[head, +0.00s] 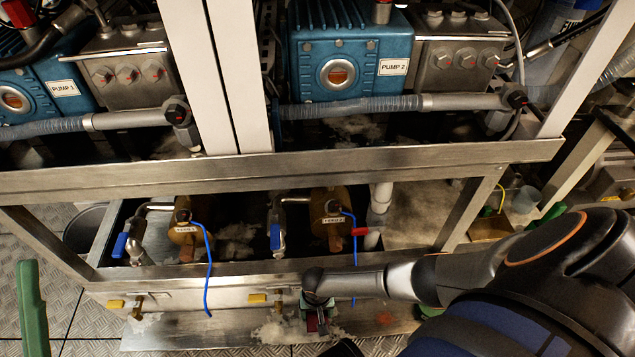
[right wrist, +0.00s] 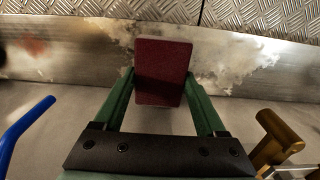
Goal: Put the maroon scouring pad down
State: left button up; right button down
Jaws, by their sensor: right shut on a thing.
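My right gripper (head: 318,318) reaches down to the front of the low metal frame. In the right wrist view its two green fingers (right wrist: 161,105) are shut on the maroon scouring pad (right wrist: 162,62), one on each side. The pad is a flat rectangle and sticks out past the fingertips. It is over a metal strip with white, crusty deposits (right wrist: 235,62); I cannot tell whether it touches the strip. In the head view only a small part of the pad (head: 312,322) shows beneath my wrist.
Brass valves with yellow handles (head: 257,298) line the front ledge, and a brass fitting (right wrist: 280,140) is close to the right finger. Blue cords (head: 208,265) hang at the front. The metal strip (head: 190,332) is mostly clear to the left. Pumps (head: 352,50) stand above.

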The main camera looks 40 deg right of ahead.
aim_at(317, 314)
notch_tip(317, 314, down, 3)
jog(key=shift+f+b, duration=0.1)
jog(key=shift+b, duration=1.1)
pick_arm(q)
jog(key=f, duration=0.1)
jog(key=d+f, duration=0.1)
jog(key=f, duration=0.1)
jog(key=shift+w+d+f, duration=0.15)
jog(key=shift+d+f, duration=0.15)
jog(key=shift+f, duration=0.05)
pick_arm(e)
jog(key=shift+f, duration=0.1)
pick_arm(q)
jog(key=shift+a, duration=0.1)
pick_arm(e)
grip_release()
